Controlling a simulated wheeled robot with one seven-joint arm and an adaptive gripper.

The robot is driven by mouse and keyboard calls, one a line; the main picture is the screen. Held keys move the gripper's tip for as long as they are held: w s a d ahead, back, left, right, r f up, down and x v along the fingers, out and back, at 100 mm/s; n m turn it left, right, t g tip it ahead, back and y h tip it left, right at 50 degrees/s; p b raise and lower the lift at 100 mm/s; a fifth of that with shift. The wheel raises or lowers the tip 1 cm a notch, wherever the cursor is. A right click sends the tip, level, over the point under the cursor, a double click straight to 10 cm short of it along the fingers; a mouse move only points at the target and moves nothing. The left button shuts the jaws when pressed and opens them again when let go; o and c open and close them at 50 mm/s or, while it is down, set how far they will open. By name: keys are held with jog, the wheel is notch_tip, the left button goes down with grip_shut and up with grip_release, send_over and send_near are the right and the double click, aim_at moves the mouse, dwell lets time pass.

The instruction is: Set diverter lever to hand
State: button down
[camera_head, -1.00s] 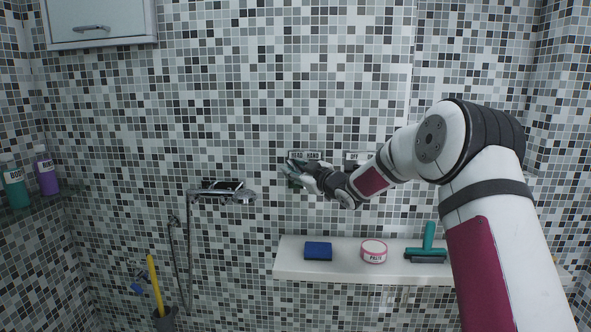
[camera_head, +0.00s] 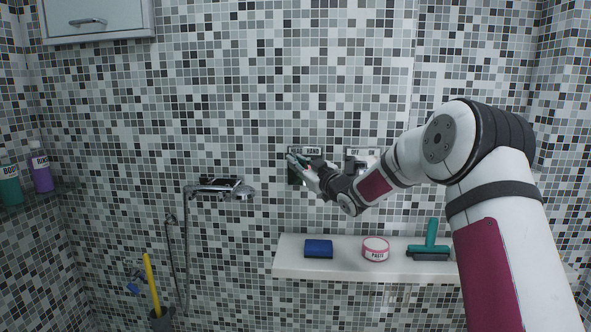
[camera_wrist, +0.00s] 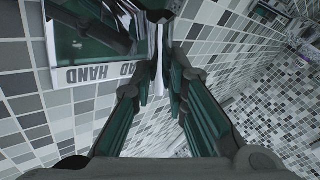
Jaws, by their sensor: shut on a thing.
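The diverter lever shows in the wrist view as a bright metal bar (camera_wrist: 157,46) between my fingertips. My gripper (camera_wrist: 161,86) is shut on it, with a teal-lined finger on each side. In the head view my gripper (camera_head: 300,162) is at the wall, just below the HEAD / HAND label plate (camera_head: 304,150), and hides most of the lever. The label (camera_wrist: 100,73) also shows in the wrist view, left of the fingers, with its last letters readable. I cannot tell exactly which mark the lever points to.
An OFF plate (camera_head: 361,153) is to the right, partly behind my arm. Below is a shelf (camera_head: 290,270) with a blue sponge (camera_head: 318,248), a paste tub (camera_head: 376,249) and a teal squeegee (camera_head: 430,243). A shower mixer (camera_head: 215,188) is at left.

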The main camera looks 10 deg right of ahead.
jog(key=d+m+t+h+b, duration=0.1)
jog(key=m+t+h+b, duration=0.1)
jog(key=m+h+b, duration=0.3)
jog(key=s+d+f+m+t+h+b, duration=0.1)
jog(key=d+m+t+h+b, duration=0.1)
jog(key=m+h+b, duration=0.3)
jog(key=d+m+t+h+b, duration=0.1)
jog(key=m+h+b, duration=0.4)
jog(key=m+b, duration=0.6)
jog(key=shift+s+d+f+m+t+b, duration=0.2)
jog(key=shift+m+t, duration=0.2)
jog(key=shift+m, duration=0.25)
jog(key=shift+s+d+f+m+t+b, duration=0.15)
jog(key=shift+m+t, duration=0.25)
jog(key=shift+m, duration=0.25)
jog(key=shift+w+r+m+h, duration=0.15)
jog(key=shift+m+h, duration=0.15)
jog(key=shift+h, duration=0.2)
jog(key=c, duration=1.6)
grip_release()
jog(key=shift+o, duration=0.2)
jog(key=v, duration=1.2)
